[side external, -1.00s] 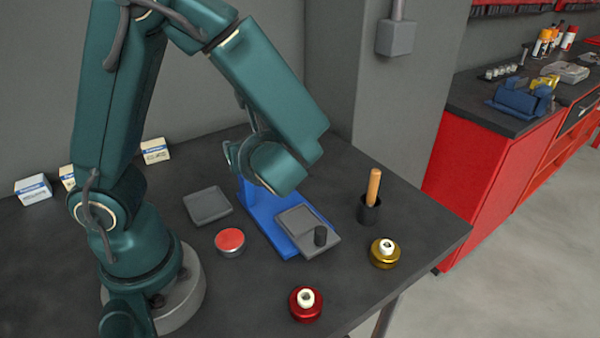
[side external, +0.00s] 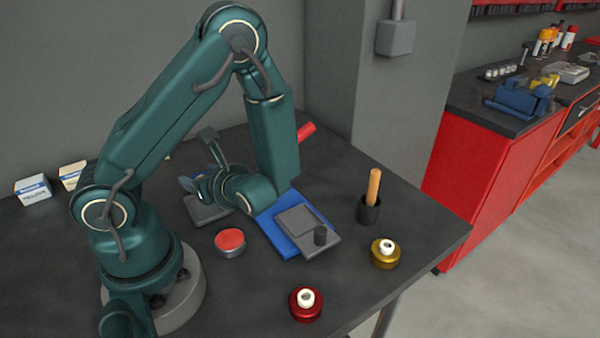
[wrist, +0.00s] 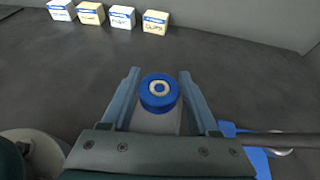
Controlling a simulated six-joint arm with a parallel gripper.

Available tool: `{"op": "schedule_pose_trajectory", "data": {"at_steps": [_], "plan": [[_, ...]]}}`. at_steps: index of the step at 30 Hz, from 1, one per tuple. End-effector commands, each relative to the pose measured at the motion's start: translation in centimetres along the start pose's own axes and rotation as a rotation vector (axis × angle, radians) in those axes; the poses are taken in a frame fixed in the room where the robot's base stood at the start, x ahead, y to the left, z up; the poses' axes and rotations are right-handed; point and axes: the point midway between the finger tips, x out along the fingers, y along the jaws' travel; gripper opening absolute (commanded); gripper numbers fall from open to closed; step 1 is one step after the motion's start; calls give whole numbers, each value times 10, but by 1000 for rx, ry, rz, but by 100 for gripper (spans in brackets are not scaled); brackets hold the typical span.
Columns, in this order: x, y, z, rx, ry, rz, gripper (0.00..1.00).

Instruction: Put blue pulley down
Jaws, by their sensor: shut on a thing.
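The blue pulley (wrist: 159,103) has a pale ring at its centre and sits upright between the two fingers of my gripper (wrist: 160,82) in the wrist view. My gripper is shut on it. In the side view my gripper (side external: 193,184) is low over the grey square pad (side external: 203,214), left of the blue base. The wrist hides much of the pulley there. The pad also shows below the pulley in the wrist view (wrist: 158,124). I cannot tell whether the pulley touches the pad.
A blue base (side external: 272,228) with a grey plate (side external: 298,222) stands right of my wrist. A red-topped tin (side external: 230,240), red pulley (side external: 306,304), gold pulley (side external: 385,254) and wooden-handled tool in a black cup (side external: 372,200) stand nearby. Small boxes (wrist: 91,13) line the back.

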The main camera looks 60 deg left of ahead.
Motion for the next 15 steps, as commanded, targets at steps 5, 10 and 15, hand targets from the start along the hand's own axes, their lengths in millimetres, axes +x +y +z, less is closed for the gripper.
{"op": "schedule_pose_trajectory", "data": {"at_steps": [5, 10, 15], "plan": [[3, 0, -9, 0, -1, -1, 0], [8, 1, -20, 5, -2, 1, 0], [15, 0, -36, 3, -1, 0, 0]]}}
